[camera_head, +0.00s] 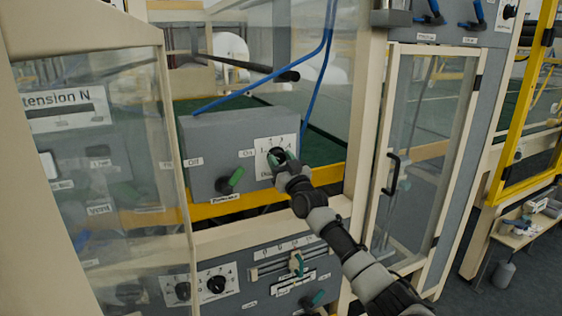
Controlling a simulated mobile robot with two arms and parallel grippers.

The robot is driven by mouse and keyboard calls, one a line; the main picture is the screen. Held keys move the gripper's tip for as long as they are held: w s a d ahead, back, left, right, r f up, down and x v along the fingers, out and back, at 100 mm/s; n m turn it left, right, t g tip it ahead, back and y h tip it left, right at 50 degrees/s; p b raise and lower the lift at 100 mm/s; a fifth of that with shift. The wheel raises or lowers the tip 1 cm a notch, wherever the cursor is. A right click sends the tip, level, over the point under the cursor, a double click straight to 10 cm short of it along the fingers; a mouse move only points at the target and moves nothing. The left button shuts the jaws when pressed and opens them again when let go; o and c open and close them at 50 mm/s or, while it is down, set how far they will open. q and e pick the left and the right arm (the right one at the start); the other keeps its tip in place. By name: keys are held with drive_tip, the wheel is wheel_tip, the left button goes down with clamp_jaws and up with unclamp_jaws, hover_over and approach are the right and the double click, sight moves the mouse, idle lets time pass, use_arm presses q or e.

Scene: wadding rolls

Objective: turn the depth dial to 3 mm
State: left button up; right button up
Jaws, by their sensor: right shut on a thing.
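The dial (277,153) is a dark knob on a white scale plate (261,145), on the right of a grey control box's front. Marks are printed around it, but my gripper and the small size hide where it points. A label under the plate is partly covered. My right gripper (281,160) reaches in from the lower right and is shut on the dial. My left gripper is not in view.
A green-handled switch (231,180) marked On and Off sits left of the dial on the grey box (207,141). A clear panel stands open at left. A lower panel (258,290) carries a slider and several knobs. A glazed door (425,150) is at right.

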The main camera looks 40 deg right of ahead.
drive_tip(key=shift+a+r+m+h+p, duration=0.15)
drive_tip(key=shift+m+h+p, duration=0.65)
drive_tip(key=shift+m+p, duration=0.6)
drive_tip(key=m+g+h+p, duration=0.1)
drive_tip(key=m+p, duration=0.2)
drive_tip(key=m, duration=0.1)
drive_tip(key=m+g+h+p, duration=0.2)
drive_tip(key=m+p, duration=0.1)
drive_tip(key=m, duration=0.2)
drive_tip(key=m+g+h+p, duration=0.1)
drive_tip(key=m+h+p, duration=0.1)
drive_tip(key=m, duration=0.3)
drive_tip(key=shift+w+r+g+p, duration=0.1)
drive_tip(key=shift+g+p, duration=0.3)
drive_tip(key=shift+p, duration=0.45)
drive_tip(key=shift+m+g+p, duration=0.9)
drive_tip(key=shift+m+p, duration=1)
drive_tip(key=shift+m, duration=0.4)
drive_tip(key=o, duration=0.9)
drive_tip(key=shift+f, duration=0.2)
drive_tip(key=shift+s+a+f, duration=0.1)
drive_tip(key=shift+s+a, duration=0.2)
drive_tip(key=shift+s, duration=0.05)
drive_tip(key=v, duration=1)
